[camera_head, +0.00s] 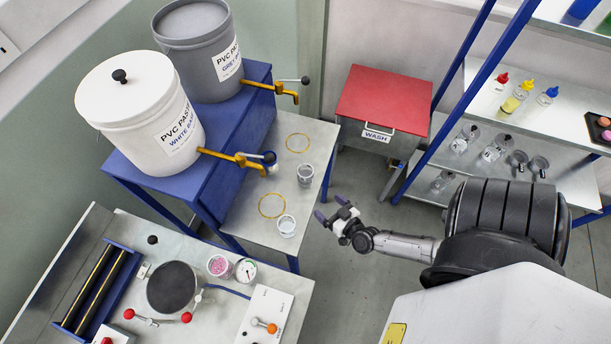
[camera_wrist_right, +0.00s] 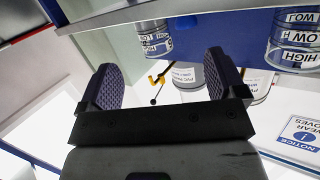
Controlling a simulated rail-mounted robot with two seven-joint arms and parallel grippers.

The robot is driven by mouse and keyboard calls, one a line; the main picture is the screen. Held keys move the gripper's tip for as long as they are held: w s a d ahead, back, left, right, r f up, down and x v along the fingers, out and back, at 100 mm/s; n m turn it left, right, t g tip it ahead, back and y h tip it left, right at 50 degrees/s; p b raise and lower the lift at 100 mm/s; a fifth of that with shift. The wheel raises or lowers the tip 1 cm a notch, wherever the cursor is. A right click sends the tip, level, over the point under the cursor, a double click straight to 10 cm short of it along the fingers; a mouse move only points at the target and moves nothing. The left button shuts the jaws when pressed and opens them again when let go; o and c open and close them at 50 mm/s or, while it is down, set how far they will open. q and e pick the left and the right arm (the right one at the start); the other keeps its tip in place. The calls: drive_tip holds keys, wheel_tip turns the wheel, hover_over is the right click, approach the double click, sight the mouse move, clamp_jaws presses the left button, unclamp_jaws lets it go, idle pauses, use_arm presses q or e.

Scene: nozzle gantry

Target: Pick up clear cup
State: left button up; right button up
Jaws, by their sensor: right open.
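A clear cup (camera_head: 287,226) stands upright on the front part of the steel side table (camera_head: 240,205). A second, greyer cup (camera_head: 305,175) stands farther back on it. In the right wrist view, which looks upside down, a clear cup with HIGH and LOW marks (camera_wrist_right: 297,45) is at the upper right edge, partly cut off, and another marked cup (camera_wrist_right: 152,38) is at the top. My right gripper (camera_head: 335,213) is right of the table, apart from both cups. Its fingers (camera_wrist_right: 170,85) are open with nothing between them. My left gripper is not in view.
White (camera_head: 125,105) and grey (camera_head: 195,60) paste buckets with yellow taps stand on a blue stand. Yellow rings (camera_head: 272,206) mark the side table. A red-lidded wash box (camera_head: 385,98) is behind my right gripper. A shelf with bottles (camera_head: 515,98) is at right.

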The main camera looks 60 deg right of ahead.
sight(310, 181)
drive_tip(key=shift+h, duration=0.5)
drive_tip(key=x, duration=0.3)
drive_tip(key=r+x, duration=0.1)
drive_tip(key=x, duration=0.1)
drive_tip(key=d+x, duration=0.1)
drive_tip(key=x, duration=0.2)
drive_tip(key=shift+w+r+b, duration=0.15)
drive_tip(key=shift+w+b, duration=0.1)
drive_tip(key=shift+b, duration=0.15)
drive_tip(key=x, duration=0.4)
drive_tip(key=shift+w+d+r+b, duration=0.2)
drive_tip(key=shift+d+b, duration=0.1)
drive_tip(key=shift+b, duration=0.1)
drive_tip(key=shift+w+d+f, duration=0.15)
drive_tip(key=shift+w, duration=0.15)
drive_tip(key=c, duration=1.1)
drive_tip(key=shift+o, duration=0.2)
